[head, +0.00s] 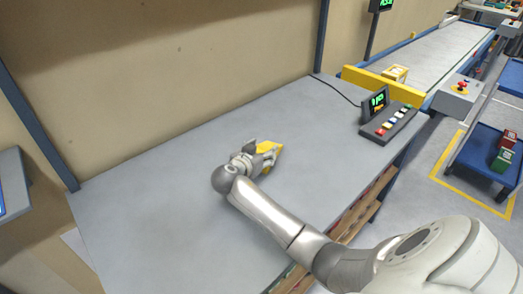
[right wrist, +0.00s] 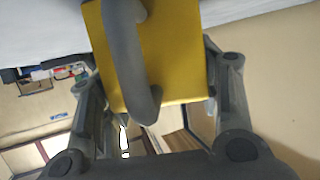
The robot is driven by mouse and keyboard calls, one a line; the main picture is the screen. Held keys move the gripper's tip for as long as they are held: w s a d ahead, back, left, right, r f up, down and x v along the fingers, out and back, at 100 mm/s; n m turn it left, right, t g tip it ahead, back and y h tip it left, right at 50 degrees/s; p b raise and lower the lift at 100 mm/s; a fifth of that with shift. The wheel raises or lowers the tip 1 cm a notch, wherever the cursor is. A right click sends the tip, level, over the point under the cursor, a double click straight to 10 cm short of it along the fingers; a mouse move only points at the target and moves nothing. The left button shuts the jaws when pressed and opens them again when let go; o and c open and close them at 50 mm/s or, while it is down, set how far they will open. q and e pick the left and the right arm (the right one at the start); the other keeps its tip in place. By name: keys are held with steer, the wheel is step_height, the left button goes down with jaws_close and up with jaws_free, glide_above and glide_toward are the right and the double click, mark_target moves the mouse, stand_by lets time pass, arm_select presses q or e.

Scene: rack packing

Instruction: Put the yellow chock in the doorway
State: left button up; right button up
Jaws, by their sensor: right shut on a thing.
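The yellow chock (head: 270,149) is at my right gripper (head: 262,160) over the grey worktable (head: 160,190) in the head view. In the right wrist view the chock (right wrist: 185,50) fills the upper middle, with a dark grey curved bar (right wrist: 128,50) across its face. The fingers of my right gripper (right wrist: 160,85) stand on both sides of the chock and are shut on it. I cannot tell whether the chock touches the table. My left gripper is in neither view. I make out no doorway in the head view.
A button panel with a lit display (head: 388,121) stands at the table's right end. A yellow barrier (head: 383,84) and a conveyor (head: 440,52) lie beyond it. A blue cart (head: 485,152) with boxes is at the right. The table's left part is clear.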

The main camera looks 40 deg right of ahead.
steer(key=o, duration=1)
steer(key=shift+f, duration=0.1)
steer(key=o, duration=0.4)
steer(key=shift+a, duration=0.1)
